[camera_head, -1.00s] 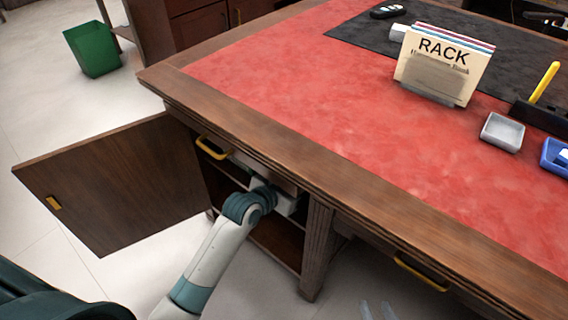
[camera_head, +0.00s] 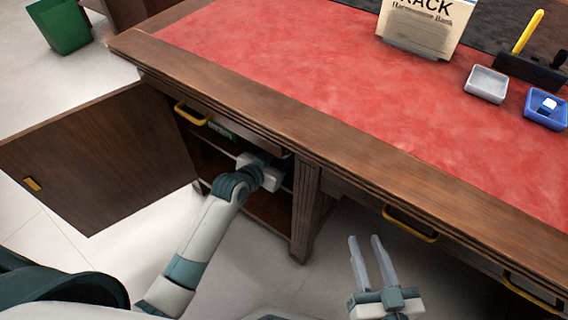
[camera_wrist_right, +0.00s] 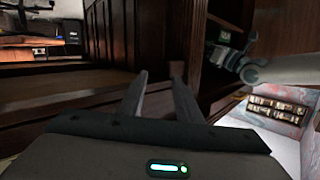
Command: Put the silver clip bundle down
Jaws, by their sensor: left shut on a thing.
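My left gripper (camera_head: 266,171) reaches into the open cabinet (camera_head: 268,212) under the desk, at the upper compartment. Only its body shows. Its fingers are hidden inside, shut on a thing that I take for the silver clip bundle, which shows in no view. My right gripper (camera_head: 365,240) hangs in front of the desk, with its two fingers apart and nothing between them. Its fingers also show in the right wrist view (camera_wrist_right: 160,75).
The cabinet door (camera_head: 100,158) stands open at the left. A drawer handle (camera_head: 193,114) is above the opening. The red desktop (camera_head: 330,110) holds a book rack (camera_head: 422,25), a grey tray (camera_head: 487,84) and a blue tray (camera_head: 546,108). A green bin (camera_head: 62,26) stands on the floor.

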